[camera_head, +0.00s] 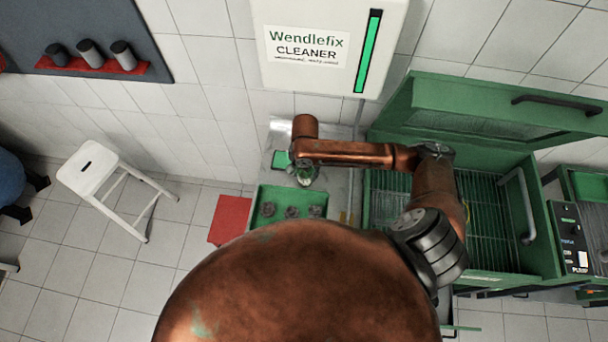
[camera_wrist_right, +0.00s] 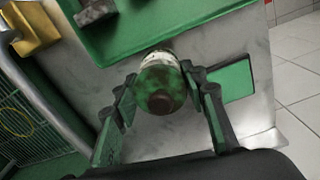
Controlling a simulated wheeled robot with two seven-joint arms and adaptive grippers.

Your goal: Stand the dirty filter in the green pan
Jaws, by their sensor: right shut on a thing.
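My right gripper (camera_head: 303,174) is over the grey metal bench, behind the green pan (camera_head: 288,196). In the right wrist view my right gripper (camera_wrist_right: 159,76) is shut on the dirty filter (camera_wrist_right: 162,88), a green-stained canister with a pale band and brown end. Its fingers lie on either side of it. In the head view the pan holds several dark round parts. I cannot tell whether the filter touches the bench. My left gripper is out of view.
A flat green square (camera_wrist_right: 234,82) lies on the bench beside the gripper. A green washer cabinet (camera_head: 495,225) with a wire rack and raised lid stands right. A red box (camera_head: 230,219) and white stool (camera_head: 90,172) are left. The cleaner dispenser (camera_head: 330,45) hangs behind.

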